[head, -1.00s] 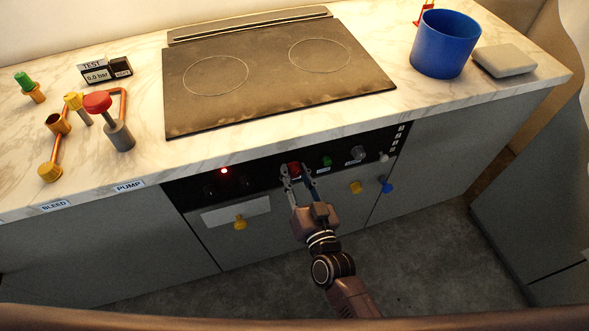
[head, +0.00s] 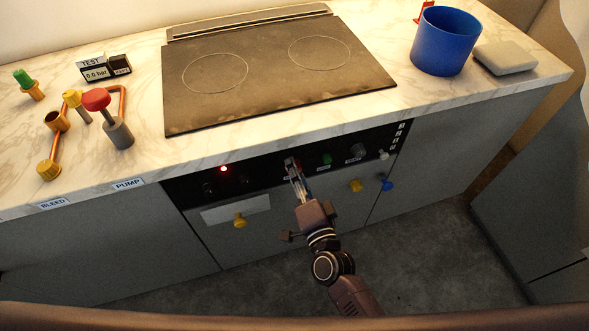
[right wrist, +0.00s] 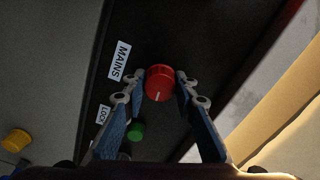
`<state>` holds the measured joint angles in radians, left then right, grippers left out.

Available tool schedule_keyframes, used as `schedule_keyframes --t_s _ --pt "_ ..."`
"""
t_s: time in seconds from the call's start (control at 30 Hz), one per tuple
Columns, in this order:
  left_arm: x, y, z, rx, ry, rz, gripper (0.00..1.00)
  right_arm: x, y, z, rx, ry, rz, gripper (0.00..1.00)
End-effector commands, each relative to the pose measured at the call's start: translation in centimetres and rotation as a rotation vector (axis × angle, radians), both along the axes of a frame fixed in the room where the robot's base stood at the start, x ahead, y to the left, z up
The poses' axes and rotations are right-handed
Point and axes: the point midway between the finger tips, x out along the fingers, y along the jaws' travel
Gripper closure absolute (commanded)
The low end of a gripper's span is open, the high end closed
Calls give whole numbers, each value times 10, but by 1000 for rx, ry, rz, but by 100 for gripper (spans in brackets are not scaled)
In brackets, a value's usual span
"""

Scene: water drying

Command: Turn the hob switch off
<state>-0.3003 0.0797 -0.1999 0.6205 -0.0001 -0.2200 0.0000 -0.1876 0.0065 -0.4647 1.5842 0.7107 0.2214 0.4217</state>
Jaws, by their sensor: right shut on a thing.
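A red knob (right wrist: 160,82) with a short white mark sits on the black control panel (right wrist: 215,60), beside a label reading MAINS (right wrist: 119,60). My right gripper (head: 292,165) reaches up to the panel below the hob (head: 270,75). It is shut on the red knob, one finger on each side in the right wrist view. In the head view the fingers show nearly edge-on and mostly hide the knob. A red light (head: 223,169) is lit on the panel. My left gripper is not in view.
Right of my gripper are a green knob (head: 326,159) and a grey knob (head: 357,150). Yellow knobs (head: 239,221) (head: 355,185) and a blue knob (head: 387,184) stick out below. A blue pot (head: 444,42) and copper pipework (head: 57,145) stand on the counter.

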Motion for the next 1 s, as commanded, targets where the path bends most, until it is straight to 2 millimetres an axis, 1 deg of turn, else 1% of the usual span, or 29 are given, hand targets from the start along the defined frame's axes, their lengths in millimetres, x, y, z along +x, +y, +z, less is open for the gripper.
schedule_keyframes --t_s 0.3,0.87,0.9,1.0 --pt "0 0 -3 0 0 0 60 0 -1 0 127 40 -1 98" --pt "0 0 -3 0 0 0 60 0 -1 0 157 50 -2 98" --pt "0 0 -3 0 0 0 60 0 -1 0 157 50 -2 73" --pt "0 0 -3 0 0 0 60 0 -1 0 157 50 -2 62"
